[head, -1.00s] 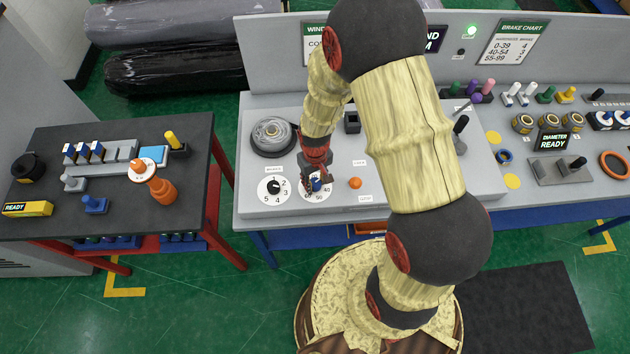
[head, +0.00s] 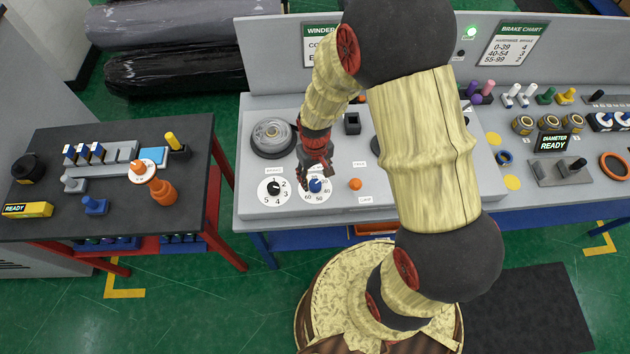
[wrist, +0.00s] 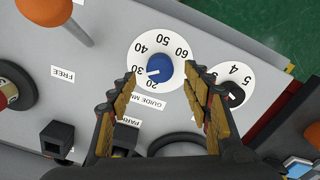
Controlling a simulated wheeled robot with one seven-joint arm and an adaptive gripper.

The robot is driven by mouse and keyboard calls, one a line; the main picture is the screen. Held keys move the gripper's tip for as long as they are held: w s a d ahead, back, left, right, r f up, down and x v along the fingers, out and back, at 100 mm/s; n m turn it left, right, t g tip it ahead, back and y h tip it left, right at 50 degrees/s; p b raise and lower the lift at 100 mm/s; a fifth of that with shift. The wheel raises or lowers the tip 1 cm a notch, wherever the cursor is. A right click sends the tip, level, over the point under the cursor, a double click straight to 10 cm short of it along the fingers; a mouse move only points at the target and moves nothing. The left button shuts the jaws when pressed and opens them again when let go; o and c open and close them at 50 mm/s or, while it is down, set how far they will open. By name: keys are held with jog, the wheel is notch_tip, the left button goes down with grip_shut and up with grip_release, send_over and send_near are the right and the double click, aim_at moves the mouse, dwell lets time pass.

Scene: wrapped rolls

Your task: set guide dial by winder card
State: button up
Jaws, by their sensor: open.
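The guide dial (head: 316,186) is a blue knob on a white face marked 20 to 60, on the grey console. In the wrist view, the blue knob (wrist: 160,68) has its white pointer line toward the 20–30 side, nearer 30. My gripper (head: 312,178) is open and empty just behind the knob. In the wrist view, its fingertips (wrist: 161,77) frame the knob from either side with visible gaps. The winder card (head: 316,42) hangs on the back panel; my arm hides most of its text.
A black brake knob (head: 273,187) with a 1–5 face sits close left of the guide dial. An orange ball knob (head: 355,184) is close right. A brake chart (head: 516,43) hangs at the right.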

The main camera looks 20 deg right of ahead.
aim_at(315, 183)
notch_tip(315, 183, up, 8)
jog(key=shift+f, duration=0.2)
dwell(0.5)
jog(key=s+r+m+t+b, duration=0.1)
jog(key=s+r+t+b, duration=0.4)
jog(key=s+r+b, duration=0.7)
notch_tip(315, 183, up, 4)
jog(key=shift+s+f+t, duration=0.15)
jog(key=shift+s+t, duration=0.15)
jog(key=shift+s, duration=0.7)
jog(key=shift+a, duration=0.1)
